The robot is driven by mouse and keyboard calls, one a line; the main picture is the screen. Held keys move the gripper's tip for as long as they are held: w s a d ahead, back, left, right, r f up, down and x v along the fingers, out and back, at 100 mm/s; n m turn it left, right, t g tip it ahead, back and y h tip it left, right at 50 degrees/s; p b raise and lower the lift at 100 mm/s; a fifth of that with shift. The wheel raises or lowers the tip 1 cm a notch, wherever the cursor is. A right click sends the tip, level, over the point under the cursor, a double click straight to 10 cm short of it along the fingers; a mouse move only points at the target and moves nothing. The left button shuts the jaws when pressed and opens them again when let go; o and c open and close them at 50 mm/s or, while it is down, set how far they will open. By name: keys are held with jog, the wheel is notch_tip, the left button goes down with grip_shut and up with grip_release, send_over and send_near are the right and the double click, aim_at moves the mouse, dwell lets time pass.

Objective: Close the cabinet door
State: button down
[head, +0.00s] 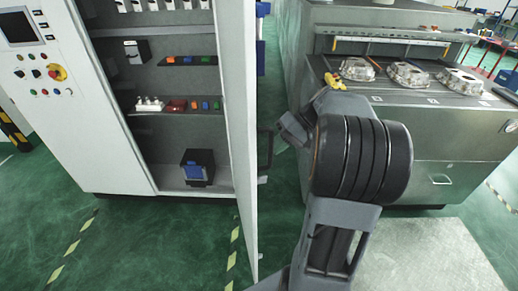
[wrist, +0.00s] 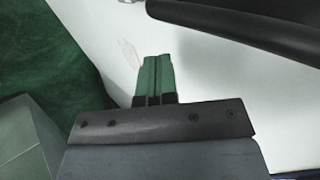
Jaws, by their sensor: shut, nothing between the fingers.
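The white cabinet (head: 85,120) stands at the left with its right-hand compartment uncovered. Its white door (head: 243,110) stands open, seen almost edge-on, reaching from the cabinet toward me. A dark handle (head: 265,150) is on the door's right face. In the wrist view the white door surface (wrist: 215,75) fills much of the picture, with a thick black bar, seemingly the handle (wrist: 245,28), across the upper right. My gripper (wrist: 156,62) has its green fingers together and empty, pointing at the door's face below the bar. Contact cannot be told. In the head view my arm hides the fingertips.
Cabinet shelves hold coloured components and a dark blue-topped device (head: 195,168). A grey machine bench (head: 425,135) with several aluminium castings stands close to the right of my arm. Green floor with striped tape (head: 75,245) lies clear before the cabinet.

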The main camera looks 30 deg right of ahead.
jog(key=a, duration=0.1)
jog(key=a+p, duration=0.1)
jog(key=a, duration=0.1)
jog(key=w+a, duration=0.1)
jog(key=a, duration=0.1)
jog(key=shift+w+f, duration=0.1)
jog(key=shift+f, duration=0.3)
